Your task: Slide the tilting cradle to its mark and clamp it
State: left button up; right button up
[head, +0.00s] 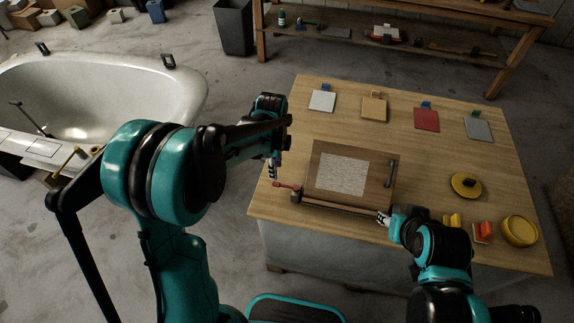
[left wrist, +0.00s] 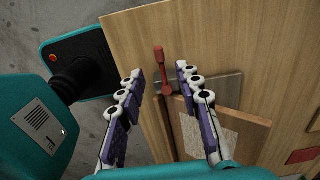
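A brown wooden board with a pale speckled sheet on it (head: 343,174), which looks like the tilting cradle, lies near the front left of the table (head: 440,200). It also shows in the left wrist view (left wrist: 258,133). A red lever (head: 287,186) stands out at its front left corner; in the left wrist view the red lever (left wrist: 160,68) shows between my fingers. My left gripper (head: 274,168) is open above the lever, touching nothing that I can see. My right gripper (head: 384,217) is at the cradle's front right corner; its fingers are too small to judge. I cannot make out a mark.
Coloured square samples (head: 427,119) line the table's back. A yellow disc (head: 466,185), a yellow bowl (head: 519,230) and small blocks stand at the right. A white tub-like mould (head: 150,95) is at the left, a workbench (head: 400,45) behind.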

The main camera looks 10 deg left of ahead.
aim_at(276, 183)
pick_arm(q)
jog(key=shift+w+f, duration=0.1)
jog(key=shift+f, duration=0.3)
notch_tip(276, 183, down, 7)
jog(key=b, duration=0.3)
jog(key=shift+c, duration=0.2)
grip_shut()
